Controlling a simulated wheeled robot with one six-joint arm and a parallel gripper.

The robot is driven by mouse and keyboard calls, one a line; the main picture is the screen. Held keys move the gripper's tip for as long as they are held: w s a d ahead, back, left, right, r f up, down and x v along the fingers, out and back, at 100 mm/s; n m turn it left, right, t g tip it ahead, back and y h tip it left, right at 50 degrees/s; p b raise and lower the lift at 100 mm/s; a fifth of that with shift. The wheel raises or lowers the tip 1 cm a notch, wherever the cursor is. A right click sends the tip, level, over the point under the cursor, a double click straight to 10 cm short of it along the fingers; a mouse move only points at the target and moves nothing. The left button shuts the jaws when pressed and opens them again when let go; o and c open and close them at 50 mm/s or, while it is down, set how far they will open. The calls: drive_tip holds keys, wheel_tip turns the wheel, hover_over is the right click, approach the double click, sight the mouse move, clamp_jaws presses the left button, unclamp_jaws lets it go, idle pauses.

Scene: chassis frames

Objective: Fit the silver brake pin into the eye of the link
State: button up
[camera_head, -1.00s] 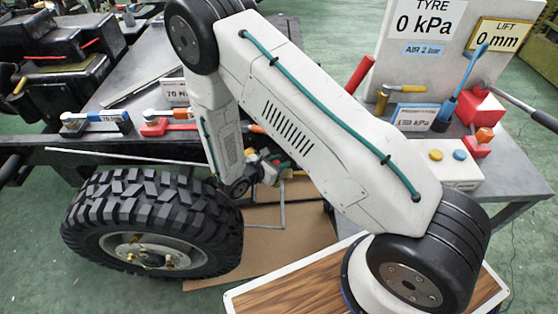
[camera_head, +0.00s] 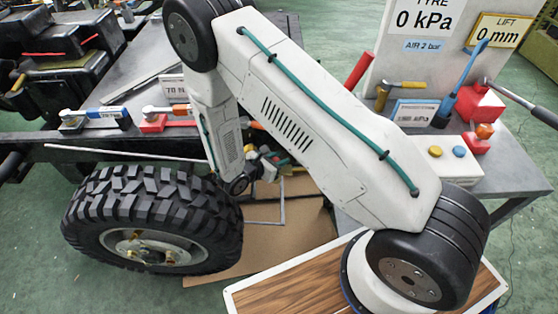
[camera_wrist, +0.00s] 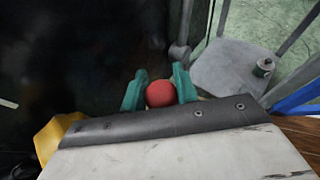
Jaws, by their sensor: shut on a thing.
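My gripper (camera_wrist: 160,94) is shut on a round red thing (camera_wrist: 160,93), held between its two green fingers in the wrist view. Whether this red end belongs to the silver brake pin I cannot tell; no silver shaft shows. In the head view my gripper is small and partly hidden behind my arm, low beside the big wheel, under the edge of the black chassis frame (camera_head: 70,148). I cannot make out the link or its eye in either view.
The knobby tyre (camera_head: 105,205) stands left of my gripper. A brown board (camera_head: 225,265) lies on the green floor below it. A bench with gauges and a red block (camera_head: 480,103) stands at the right. In the wrist view, a small can (camera_wrist: 263,67) sits on a grey plate (camera_wrist: 225,72).

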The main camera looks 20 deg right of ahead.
drive_tip(key=shift+w+r, duration=0.1)
drive_tip(key=shift+r, duration=0.75)
drive_tip(key=shift+f, duration=1.25)
idle(0.8)
drive_tip(key=o, duration=1.1)
drive_tip(key=v, duration=0.7)
drive_tip(key=shift+s+a+r, duration=0.1)
drive_tip(key=shift+s+a, duration=0.1)
drive_tip(key=shift+a, duration=0.1)
